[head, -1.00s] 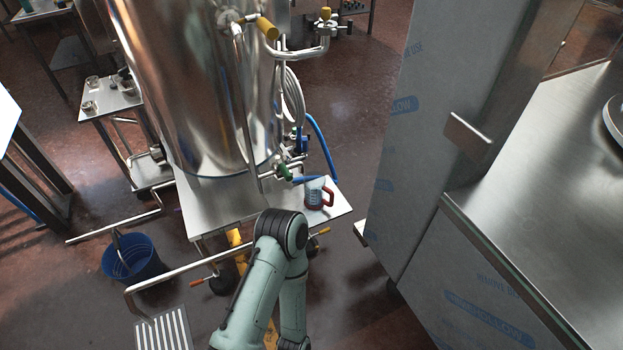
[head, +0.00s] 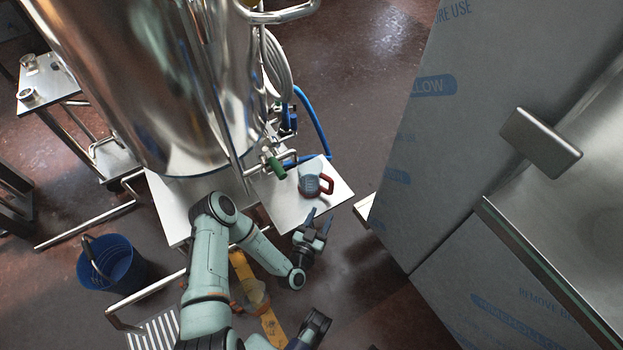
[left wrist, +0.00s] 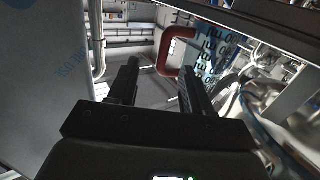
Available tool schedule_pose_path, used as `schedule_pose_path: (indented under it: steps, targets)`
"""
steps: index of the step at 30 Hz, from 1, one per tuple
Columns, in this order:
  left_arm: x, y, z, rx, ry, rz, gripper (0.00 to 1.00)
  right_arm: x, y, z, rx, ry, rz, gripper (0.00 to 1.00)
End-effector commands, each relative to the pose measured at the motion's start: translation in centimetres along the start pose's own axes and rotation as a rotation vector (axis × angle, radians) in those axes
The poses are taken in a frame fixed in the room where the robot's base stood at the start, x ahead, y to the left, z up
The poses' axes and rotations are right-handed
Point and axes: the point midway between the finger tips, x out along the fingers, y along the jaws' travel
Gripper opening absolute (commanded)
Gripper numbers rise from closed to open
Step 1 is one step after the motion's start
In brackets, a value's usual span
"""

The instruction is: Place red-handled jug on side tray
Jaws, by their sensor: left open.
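The red-handled jug (head: 309,184), clear with a bluish tint, stands upright on a flat metal tray (head: 283,208) beside the big steel tank. Its red handle points right in the head view. My left gripper (head: 319,219) is open and empty, just in front of the jug at the tray's near edge. In the left wrist view, the red handle (left wrist: 168,49) shows beyond and between the open fingers (left wrist: 160,75), with the jug's marked wall (left wrist: 214,52) to its right. I see no contact with the handle.
The steel tank (head: 150,90), with valves, a green-handled tap (head: 275,166) and a blue hose (head: 318,125), stands behind and left. A wrapped cabinet (head: 430,170) is at right. A blue bucket (head: 122,265) is on the floor. A small side table (head: 45,78) holds jars.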

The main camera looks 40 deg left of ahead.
Motion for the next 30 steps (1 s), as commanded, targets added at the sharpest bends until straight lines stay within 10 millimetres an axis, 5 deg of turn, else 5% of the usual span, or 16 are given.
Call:
schedule_pose_path:
  steps: [12, 30]
  targets:
    - [7.0, -0.4, -0.3, 0.005, 0.016, -0.011, 0.49, 0.8, 0.1, -0.4, 0.0, 0.012, -0.002, 0.5]
    - [13.1, -1.0, -0.3, 0.003, 0.012, -0.01, 0.49, 1.8, 0.5, -1.9, 0.002, 0.051, -0.002, 0.5]
